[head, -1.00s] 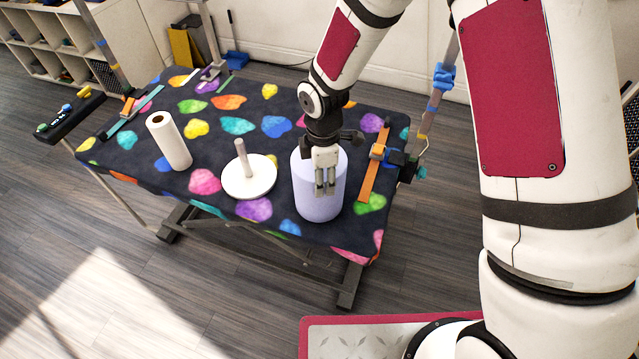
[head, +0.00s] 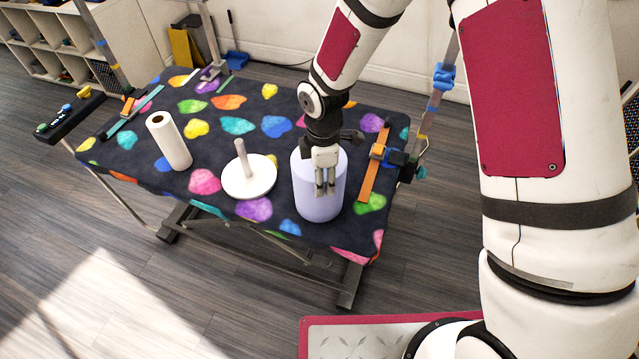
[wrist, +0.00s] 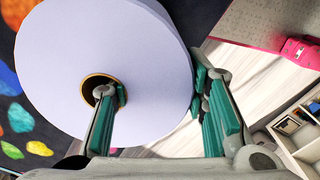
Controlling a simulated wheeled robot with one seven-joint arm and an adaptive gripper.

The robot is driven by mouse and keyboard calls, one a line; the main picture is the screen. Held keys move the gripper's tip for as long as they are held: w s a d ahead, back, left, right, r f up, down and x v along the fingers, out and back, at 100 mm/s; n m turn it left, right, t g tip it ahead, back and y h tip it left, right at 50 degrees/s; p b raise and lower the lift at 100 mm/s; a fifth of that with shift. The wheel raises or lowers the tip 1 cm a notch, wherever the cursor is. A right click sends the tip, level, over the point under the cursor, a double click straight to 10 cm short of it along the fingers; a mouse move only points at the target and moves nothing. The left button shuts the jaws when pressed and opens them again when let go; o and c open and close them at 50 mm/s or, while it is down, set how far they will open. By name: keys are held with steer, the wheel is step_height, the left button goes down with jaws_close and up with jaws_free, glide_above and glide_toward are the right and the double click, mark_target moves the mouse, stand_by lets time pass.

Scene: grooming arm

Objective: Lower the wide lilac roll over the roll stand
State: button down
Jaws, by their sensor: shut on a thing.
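The wide lilac roll (head: 318,200) stands upright on the patterned table, at its front right. My gripper (head: 325,182) is at the top of the roll and shut on its wall. In the wrist view, one finger of my gripper (wrist: 160,92) reaches into the core hole of the lilac roll (wrist: 130,45) and the other lies along its outer side. The roll stand (head: 262,182), a white round base with an upright post, is left of the roll with a small gap between them. Its post is bare.
A slim white roll (head: 172,148) stands at the left on the table (head: 225,150) with its colourful heart cloth. An orange bar (head: 371,180) with a blue clamp lies just right of the lilac roll. The cloth behind the stand is clear.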

steer(key=shift+r, duration=0.1)
steer(key=shift+r+p, duration=0.85)
steer(key=shift+r, duration=1.6)
